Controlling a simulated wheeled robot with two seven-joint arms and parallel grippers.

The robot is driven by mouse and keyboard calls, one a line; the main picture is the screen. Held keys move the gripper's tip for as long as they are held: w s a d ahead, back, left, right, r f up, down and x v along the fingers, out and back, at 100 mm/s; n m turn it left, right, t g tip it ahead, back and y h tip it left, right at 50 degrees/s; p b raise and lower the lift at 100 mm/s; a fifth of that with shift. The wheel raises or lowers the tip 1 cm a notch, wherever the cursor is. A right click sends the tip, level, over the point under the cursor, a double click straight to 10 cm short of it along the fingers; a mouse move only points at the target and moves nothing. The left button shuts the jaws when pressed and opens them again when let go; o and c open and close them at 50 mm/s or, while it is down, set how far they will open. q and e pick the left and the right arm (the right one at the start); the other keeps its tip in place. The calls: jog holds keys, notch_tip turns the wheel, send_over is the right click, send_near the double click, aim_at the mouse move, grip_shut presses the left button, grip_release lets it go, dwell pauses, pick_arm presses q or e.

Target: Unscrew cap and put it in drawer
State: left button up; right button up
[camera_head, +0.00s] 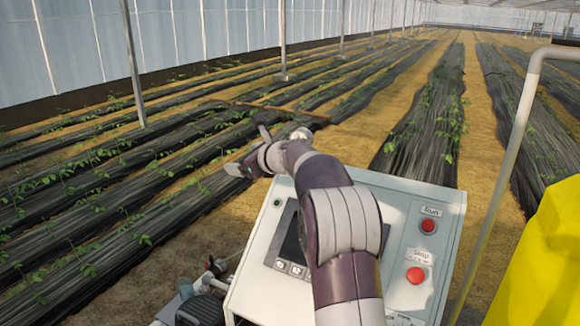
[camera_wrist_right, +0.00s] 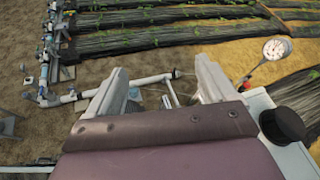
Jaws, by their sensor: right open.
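My right gripper (camera_head: 250,152) is open and empty. It hangs in the air beyond the upper left of the control box in the head view. In the right wrist view its two pale fingers (camera_wrist_right: 163,92) stand apart with ground and white pipe showing between them. A dark round knob-like part (camera_wrist_right: 283,125) sits right of the fingers in the wrist view, apart from them; I cannot tell whether it is the cap. I cannot make out a drawer in either view. My left gripper is out of view.
A grey control box (camera_head: 405,225) with a screen and two red buttons (camera_head: 415,275) stands under my right arm. A yellow tank (camera_head: 545,260) and a pale pipe frame (camera_head: 508,150) are at right. White pipework (camera_wrist_right: 155,79) and a round gauge (camera_wrist_right: 276,48) lie beyond the gripper.

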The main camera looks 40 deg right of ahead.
notch_tip(320, 180, down, 5)
jog(key=w+a+n+g+h, duration=0.2)
jog(key=n+h, duration=0.6)
jog(key=n, duration=0.2)
jog(key=s+d+r+n+g+h, duration=0.3)
jog(key=s+d+n+g+h, duration=0.1)
jog(key=s+d+n+h, duration=0.45)
jog(key=shift+g+y, duration=0.3)
jog(key=shift+y, duration=0.05)
jog(key=p+x, duration=0.7)
jog(key=x, duration=0.4)
jog(key=shift+w+d, duration=0.1)
jog(key=shift+d, duration=0.15)
jog(key=shift+w+d+f, duration=0.25)
jog(key=shift+d, duration=0.05)
